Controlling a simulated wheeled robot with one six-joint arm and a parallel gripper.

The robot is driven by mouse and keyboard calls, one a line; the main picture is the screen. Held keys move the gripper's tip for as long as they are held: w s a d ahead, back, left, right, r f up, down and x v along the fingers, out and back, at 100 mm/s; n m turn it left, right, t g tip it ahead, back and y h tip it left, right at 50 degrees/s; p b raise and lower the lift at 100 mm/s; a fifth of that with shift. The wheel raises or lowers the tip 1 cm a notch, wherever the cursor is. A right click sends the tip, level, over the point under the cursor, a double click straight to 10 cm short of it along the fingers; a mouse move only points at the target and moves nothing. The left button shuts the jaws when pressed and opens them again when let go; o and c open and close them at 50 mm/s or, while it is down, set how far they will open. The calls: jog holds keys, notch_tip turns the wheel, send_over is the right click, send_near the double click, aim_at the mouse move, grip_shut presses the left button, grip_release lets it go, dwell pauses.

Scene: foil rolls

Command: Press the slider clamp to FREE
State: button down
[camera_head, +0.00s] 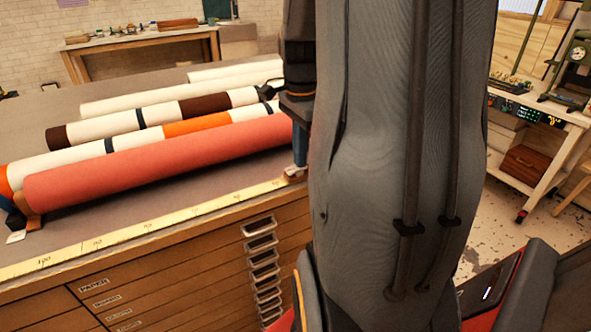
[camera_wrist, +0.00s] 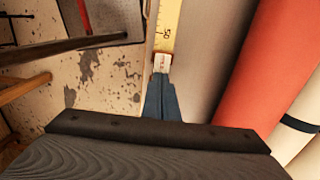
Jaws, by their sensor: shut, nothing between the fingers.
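My gripper (camera_head: 299,163) points down with its blue-grey fingers together at the right end of the yellow measuring strip. In the wrist view my gripper (camera_wrist: 162,80) is shut and empty, its tips at a small white and red label (camera_wrist: 162,62) on the strip's end. A small brown part (camera_head: 293,171) shows beside the fingertips in the head view; I take it as part of the slider clamp, mostly hidden by the fingers. The label's wording is too small to read. I cannot tell whether the tips touch it.
A red roll (camera_head: 160,165) and several striped and cream rolls lie on the grey table top (camera_head: 250,182). The yellow strip (camera_head: 120,237) runs along the front edge above the drawers (camera_head: 160,290). A dark blue block (camera_head: 12,214) and white tag sit at the left end.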

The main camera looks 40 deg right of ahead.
jog(key=shift+f, duration=0.2)
jog(key=shift+r, duration=0.15)
notch_tip(320, 180, up, 7)
jog(key=p, duration=0.6)
dwell(0.3)
dwell(0.4)
jog(key=a+f+n, duration=0.1)
jog(key=a+n, duration=0.2)
jog(key=a+f+n, duration=0.1)
jog(key=a+n, duration=0.1)
jog(key=a, duration=0.2)
jog(key=w+a+f+n, duration=0.1)
jog(key=a+n, duration=0.2)
jog(key=a, duration=0.1)
jog(key=shift+a+f+n+t, duration=0.25)
jog(key=shift+f+n+t, duration=0.05)
jog(key=shift+f, duration=0.1)
jog(key=s+a+f+n, duration=0.1)
jog(key=a+f+n, duration=0.1)
jog(key=a+n, duration=0.4)
jog(key=s+a+f+n+b, duration=0.1)
jog(key=s+a+f+n, duration=0.1)
jog(key=a+n, duration=0.4)
jog(key=shift+s+a+t, duration=0.3)
jog(key=shift+a+t, duration=0.1)
